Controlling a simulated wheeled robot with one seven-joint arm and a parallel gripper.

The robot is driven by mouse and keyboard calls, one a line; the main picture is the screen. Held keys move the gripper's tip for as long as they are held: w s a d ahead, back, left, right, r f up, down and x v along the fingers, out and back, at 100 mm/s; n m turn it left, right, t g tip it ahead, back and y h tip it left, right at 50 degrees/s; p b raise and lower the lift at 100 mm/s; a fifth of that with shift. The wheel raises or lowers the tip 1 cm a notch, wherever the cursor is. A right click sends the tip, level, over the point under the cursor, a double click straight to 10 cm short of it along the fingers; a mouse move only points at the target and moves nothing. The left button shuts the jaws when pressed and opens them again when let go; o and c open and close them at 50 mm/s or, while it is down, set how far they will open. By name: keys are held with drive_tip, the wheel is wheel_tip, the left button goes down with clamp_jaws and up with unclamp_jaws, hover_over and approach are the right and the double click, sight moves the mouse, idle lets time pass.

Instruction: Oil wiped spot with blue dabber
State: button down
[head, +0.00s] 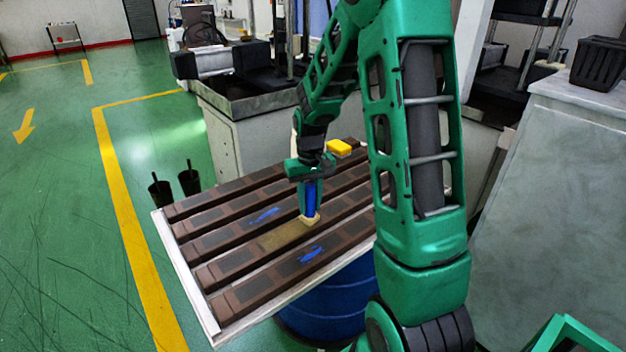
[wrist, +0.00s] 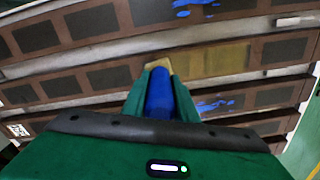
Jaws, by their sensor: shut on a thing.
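My gripper (head: 309,179) is shut on the blue dabber (head: 310,196), which points down with its pale pad (head: 310,219) at the mould bars. The dabber also shows between the green fingers in the wrist view (wrist: 159,95). The pad is at the right end of a yellowish-brown patch (head: 283,237) on one dark brown mould bar; it looks in contact, but I cannot be sure. The patch also shows in the wrist view (wrist: 213,61). Blue smears lie on neighbouring bars, one behind (head: 264,215) and one in front (head: 311,254).
A yellow block (head: 339,147) lies at the back of the mould bars. The pale frame (head: 182,275) edges the bars, with a blue drum (head: 330,309) below. Two black pots (head: 160,191) stand at the left. A grey cabinet (head: 570,190) stands right.

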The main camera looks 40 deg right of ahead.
sight(311, 184)
drive_tip(key=shift+d, duration=0.35)
drive_tip(key=shift+r, duration=3.9)
drive_tip(key=shift+a, duration=0.15)
drive_tip(key=shift+f, duration=0.2)
